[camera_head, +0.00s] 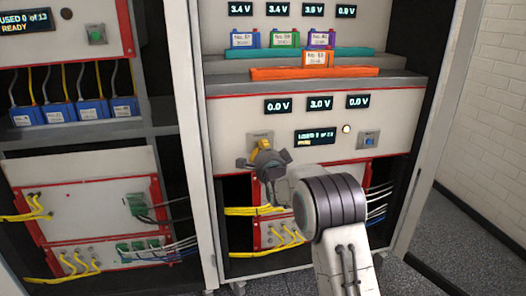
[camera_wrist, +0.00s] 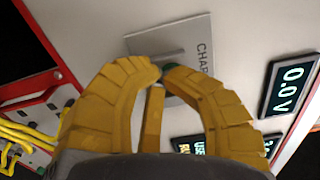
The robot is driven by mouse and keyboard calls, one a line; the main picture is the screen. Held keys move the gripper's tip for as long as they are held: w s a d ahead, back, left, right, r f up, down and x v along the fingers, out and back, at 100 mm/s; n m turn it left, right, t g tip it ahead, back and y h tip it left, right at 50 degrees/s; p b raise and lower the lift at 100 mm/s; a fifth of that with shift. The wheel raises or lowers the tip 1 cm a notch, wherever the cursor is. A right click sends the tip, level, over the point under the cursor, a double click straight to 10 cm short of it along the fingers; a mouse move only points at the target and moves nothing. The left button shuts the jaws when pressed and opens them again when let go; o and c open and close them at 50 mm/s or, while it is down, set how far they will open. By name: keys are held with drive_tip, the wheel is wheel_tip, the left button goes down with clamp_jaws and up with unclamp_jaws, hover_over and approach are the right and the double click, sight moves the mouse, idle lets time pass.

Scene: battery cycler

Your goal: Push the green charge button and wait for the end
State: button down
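My gripper (camera_head: 262,149) is in front of the charge button plate on the cycler's white panel and hides most of that plate in the head view. In the wrist view the yellow fingers of my gripper (camera_wrist: 161,75) are curled together with their tips almost meeting, holding nothing. The green charge button (camera_wrist: 174,67) shows only in part behind the fingertips, on a grey plate (camera_wrist: 190,45) with lettering starting "CHAR". The tips are at the button; I cannot tell whether they touch or press it. A status display (camera_head: 315,136) reads "USED" with small blurred text.
A blue button (camera_head: 369,141) sits on the right of the panel, near a lit round lamp (camera_head: 346,129). Voltage displays read 0.0, 3.0 (camera_head: 319,103) and 0.0 V. Batteries stand on the shelf above, one on an orange tray (camera_head: 280,73). Yellow cables (camera_head: 255,210) run below.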

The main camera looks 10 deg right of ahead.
drive_tip(key=shift+s+r, duration=0.15)
drive_tip(key=shift+r, duration=0.2)
drive_tip(key=s, duration=0.7)
drive_tip(key=shift+s+f, duration=0.35)
drive_tip(key=shift+s, duration=0.05)
drive_tip(key=shift+r, duration=0.1)
idle(0.4)
